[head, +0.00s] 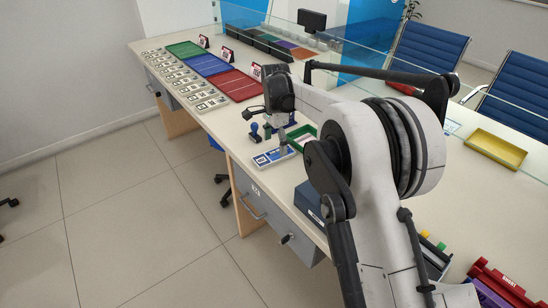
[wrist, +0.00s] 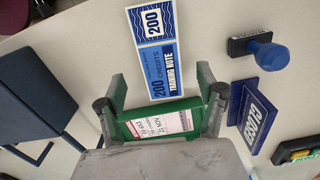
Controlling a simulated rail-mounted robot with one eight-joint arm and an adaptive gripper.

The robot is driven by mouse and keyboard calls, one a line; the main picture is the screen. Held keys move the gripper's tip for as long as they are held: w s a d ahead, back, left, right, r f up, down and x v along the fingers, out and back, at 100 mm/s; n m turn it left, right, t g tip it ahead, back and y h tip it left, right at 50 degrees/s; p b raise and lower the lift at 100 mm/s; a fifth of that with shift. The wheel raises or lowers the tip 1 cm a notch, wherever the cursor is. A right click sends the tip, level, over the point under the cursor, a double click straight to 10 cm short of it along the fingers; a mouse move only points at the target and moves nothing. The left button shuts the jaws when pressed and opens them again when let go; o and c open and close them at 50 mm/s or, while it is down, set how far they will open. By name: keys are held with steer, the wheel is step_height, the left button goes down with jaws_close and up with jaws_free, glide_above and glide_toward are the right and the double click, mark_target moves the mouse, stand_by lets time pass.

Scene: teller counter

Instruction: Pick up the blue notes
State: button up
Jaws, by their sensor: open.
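The blue notes (wrist: 157,62) lie flat on the counter in the wrist view, with a white and blue 200 panel at their far end. In the head view the blue notes (head: 273,157) lie near the counter's front edge. My gripper (wrist: 162,85) is open and empty, its two fingers spread on either side of the notes' near end. In the head view my gripper (head: 284,147) is just above or beside the notes; the exact height is unclear.
A green labelled item (wrist: 160,122) shows between my fingers, beside the notes' near end. A blue-handled stamp (wrist: 268,54) and a blue sign (wrist: 255,115) stand to the right. A dark blue box (head: 309,200) sits nearby. Green, blue and red mats (head: 232,84) lie further along the counter.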

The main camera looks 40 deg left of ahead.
mark_target(274, 155)
steer(key=f, duration=0.4)
steer(key=shift+s+a+f, duration=0.1)
steer(key=shift+s+f, duration=0.1)
steer(key=shift+f, duration=0.15)
steer(key=c, duration=1.2)
steer(key=shift+r, duration=0.15)
steer(key=shift+c, duration=0.2)
